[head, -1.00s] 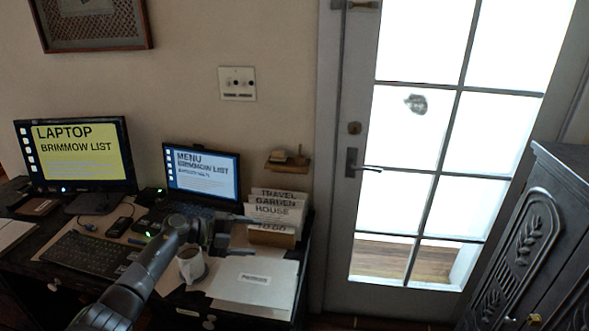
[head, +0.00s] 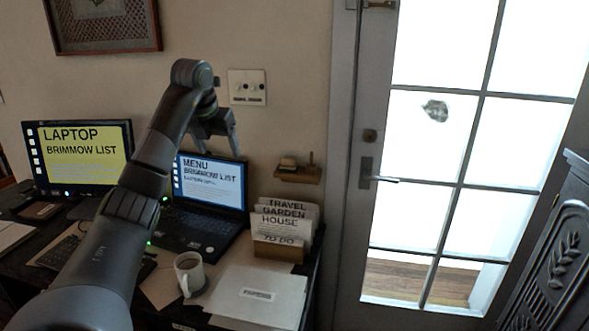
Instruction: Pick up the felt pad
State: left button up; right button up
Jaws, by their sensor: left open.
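My left gripper (head: 216,146) is raised in front of the wall, over the top of the small laptop screen. Its fingers point down and are apart, with nothing seen between them. A small wooden wall shelf (head: 297,176) is to the right of the gripper, apart from it. A small brownish block (head: 288,161) lies on the shelf; it may be the felt pad, but it is too small to tell. No other thing can be clearly told as a felt pad. My right gripper is not in view.
The desk holds a monitor (head: 82,155), the small laptop (head: 212,185), a card holder (head: 279,249) with upright cards, a white mug (head: 188,271) and a pale folder (head: 258,294). A glazed door (head: 369,220) stands right of the desk, a dark carved cabinet (head: 560,260) at far right.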

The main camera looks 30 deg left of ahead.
aim_at(288, 164)
jog(key=i, duration=1)
